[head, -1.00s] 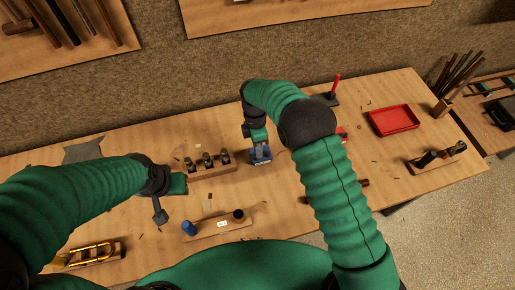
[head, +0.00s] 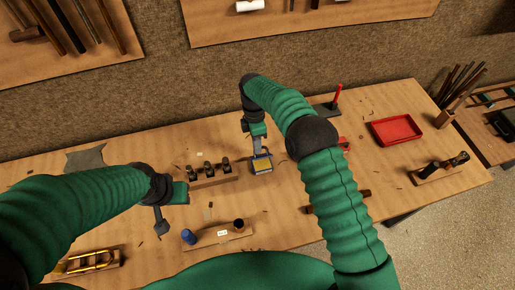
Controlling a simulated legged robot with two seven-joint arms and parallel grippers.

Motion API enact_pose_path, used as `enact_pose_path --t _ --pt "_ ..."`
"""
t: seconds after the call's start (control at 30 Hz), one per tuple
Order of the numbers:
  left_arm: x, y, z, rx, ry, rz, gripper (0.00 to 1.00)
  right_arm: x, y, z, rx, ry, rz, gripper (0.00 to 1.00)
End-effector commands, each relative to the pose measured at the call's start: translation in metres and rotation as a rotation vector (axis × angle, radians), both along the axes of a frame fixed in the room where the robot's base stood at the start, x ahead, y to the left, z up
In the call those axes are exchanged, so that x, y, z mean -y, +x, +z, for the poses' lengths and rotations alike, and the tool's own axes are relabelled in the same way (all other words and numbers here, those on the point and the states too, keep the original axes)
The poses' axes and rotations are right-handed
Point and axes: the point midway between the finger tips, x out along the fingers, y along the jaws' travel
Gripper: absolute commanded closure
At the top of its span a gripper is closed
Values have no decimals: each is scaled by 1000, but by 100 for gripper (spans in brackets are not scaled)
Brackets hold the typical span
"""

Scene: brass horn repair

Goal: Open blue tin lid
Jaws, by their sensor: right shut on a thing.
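The blue tin (head: 262,167) sits on the workbench near the middle in the head view. Its yellowish inside shows within a blue rim, and the lid appears raised at the back edge. My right gripper (head: 259,151) points down at the tin's back edge and is shut on the lid, whose gripped part is mostly hidden by the fingers. My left gripper (head: 162,227) hangs above the bench to the left of the tin, well apart from it. Its fingers are too small and dark to tell whether they are open.
A wooden rack with several dark-topped pieces (head: 208,171) stands just left of the tin. A wooden block with a blue cylinder (head: 188,236) is in front. A red tray (head: 397,129) lies to the right, and a brass piece (head: 90,262) at front left. Bench right of the tin is partly clear.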

Motion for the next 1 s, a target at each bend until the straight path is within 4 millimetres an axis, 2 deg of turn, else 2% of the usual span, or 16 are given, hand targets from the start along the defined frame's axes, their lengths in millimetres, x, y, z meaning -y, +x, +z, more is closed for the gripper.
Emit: enact_pose_path --t 0.03,0.57,0.6,0.73,1.0 --pt "0 0 -2 0 0 0 64 1 -1 -6 -5 -3 -1 100" --pt "0 0 -2 0 0 0 64 -1 -1 -6 -12 -1 1 100" --pt "0 0 -2 0 0 0 64 -1 -1 -6 -12 -1 1 87" --pt "0 0 -2 0 0 0 64 -2 0 -4 -10 -1 1 70" --pt "0 0 -1 0 0 0 64 -2 -1 -1 -7 0 1 69"
